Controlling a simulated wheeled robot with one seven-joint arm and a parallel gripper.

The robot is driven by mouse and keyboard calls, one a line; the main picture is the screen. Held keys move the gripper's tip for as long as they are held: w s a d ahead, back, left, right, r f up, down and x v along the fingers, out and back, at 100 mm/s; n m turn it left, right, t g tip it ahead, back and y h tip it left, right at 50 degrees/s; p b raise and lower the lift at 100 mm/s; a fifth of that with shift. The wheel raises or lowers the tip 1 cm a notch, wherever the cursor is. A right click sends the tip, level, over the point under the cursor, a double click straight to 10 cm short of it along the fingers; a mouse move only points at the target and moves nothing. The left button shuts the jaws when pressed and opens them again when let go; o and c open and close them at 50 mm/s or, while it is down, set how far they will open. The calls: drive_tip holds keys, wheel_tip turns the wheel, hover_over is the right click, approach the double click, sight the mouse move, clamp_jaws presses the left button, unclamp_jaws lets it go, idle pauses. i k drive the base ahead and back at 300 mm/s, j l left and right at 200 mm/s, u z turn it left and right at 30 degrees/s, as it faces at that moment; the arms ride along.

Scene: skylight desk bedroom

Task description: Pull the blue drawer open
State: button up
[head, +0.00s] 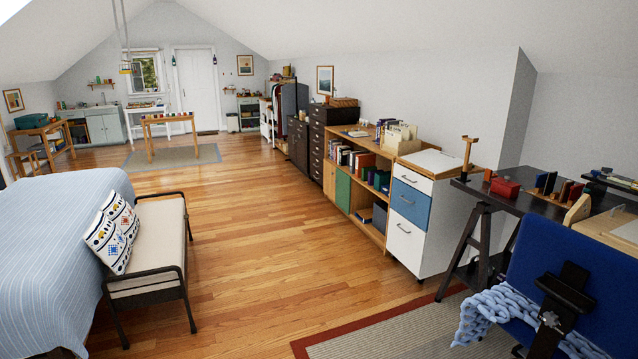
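The blue drawer (410,204) is the middle front of a narrow white drawer unit (447,222) right of the room's centre. It has a thin metal bar handle. Its front looks flush with the white drawers above (412,178) and below (405,241), so it appears shut. The unit's front faces left, toward the open floor. My gripper is not in view.
A low wooden shelf with books (359,205) adjoins the unit on its far side. A dark trestle desk (536,205) and a blue chair with a knitted throw (570,265) stand nearer, at right. A bench (150,260) is at left. Wooden floor (290,235) between is clear.

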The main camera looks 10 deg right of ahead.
sight(416, 205)
drive_tip(key=i+z, duration=0.15)
drive_tip(key=i, duration=1.1)
drive_tip(key=i+z, duration=0.15)
drive_tip(key=i, duration=1.15)
drive_tip(key=i+z, duration=0.25)
drive_tip(key=i, duration=0.3)
drive_tip(key=i+j+z, duration=0.1)
drive_tip(key=i+z, duration=0.2)
drive_tip(key=i, duration=0.25)
drive_tip(key=i+j+z, duration=0.25)
drive_tip(key=i, duration=0.25)
